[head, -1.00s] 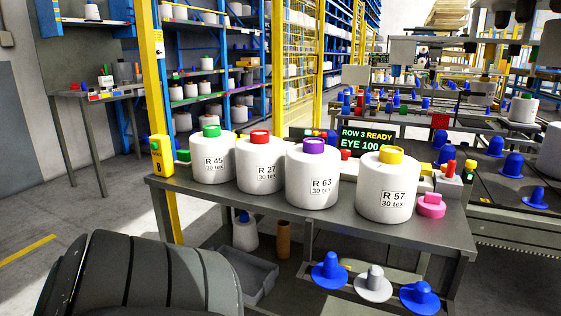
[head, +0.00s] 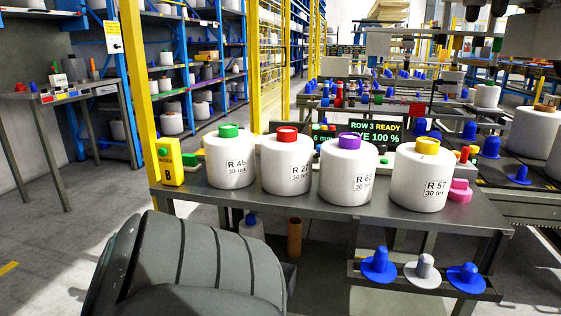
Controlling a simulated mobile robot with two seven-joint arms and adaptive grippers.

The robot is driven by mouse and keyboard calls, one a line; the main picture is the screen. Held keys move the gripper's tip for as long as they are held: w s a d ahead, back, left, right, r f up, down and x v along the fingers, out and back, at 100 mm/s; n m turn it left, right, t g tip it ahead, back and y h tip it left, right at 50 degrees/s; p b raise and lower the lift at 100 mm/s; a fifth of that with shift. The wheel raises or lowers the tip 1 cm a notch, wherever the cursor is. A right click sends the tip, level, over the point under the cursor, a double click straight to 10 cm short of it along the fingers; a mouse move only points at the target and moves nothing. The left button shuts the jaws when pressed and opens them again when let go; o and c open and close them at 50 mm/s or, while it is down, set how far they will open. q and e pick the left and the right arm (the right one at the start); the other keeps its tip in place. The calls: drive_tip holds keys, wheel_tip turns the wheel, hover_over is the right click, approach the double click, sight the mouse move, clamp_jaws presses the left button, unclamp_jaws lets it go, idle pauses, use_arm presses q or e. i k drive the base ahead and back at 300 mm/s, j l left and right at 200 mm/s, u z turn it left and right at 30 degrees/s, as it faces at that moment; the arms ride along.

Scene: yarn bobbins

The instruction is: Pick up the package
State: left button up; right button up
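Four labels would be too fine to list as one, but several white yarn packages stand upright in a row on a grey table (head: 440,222). From left to right they are R 45 with a green top (head: 231,165), R 27 with a red top (head: 286,168), R 63 with a purple top (head: 346,176) and R 57 with a yellow top (head: 417,182). Each label also reads 30 tex where legible. Neither of my grippers shows in the head view. Nothing is seen touching the packages.
A yellow post with a yellow button box (head: 173,168) stands at the table's left end. A pink knob (head: 460,190) sits right of R 57. Blue and grey cones (head: 380,266) rest on a lower shelf. Racks stand behind; machinery is at right. Open floor lies left.

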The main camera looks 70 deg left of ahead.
sight(286, 155)
drive_tip(key=k+j, duration=0.35)
drive_tip(key=k+j+z, duration=0.1)
drive_tip(key=k+j, duration=0.2)
drive_tip(key=k, duration=0.25)
